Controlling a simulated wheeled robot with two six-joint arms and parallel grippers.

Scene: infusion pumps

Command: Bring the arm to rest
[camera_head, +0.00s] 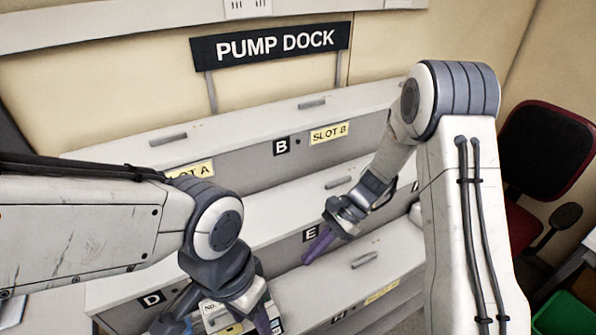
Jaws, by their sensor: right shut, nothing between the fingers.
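My right gripper (318,245) hangs down in front of the middle step of the pump dock, near the black E tag. Its purple fingers are together with nothing visible between them. My left arm comes in from the left, and its gripper (262,318) is at the bottom of the view, cut off by the lower edge.
The stepped grey pump dock (240,160) fills the middle, with SLOT A and SLOT B labels and a PUMP DOCK sign (272,45) behind. Its visible steps look bare. A dark red chair (547,150) and a green bin (563,314) stand at the right.

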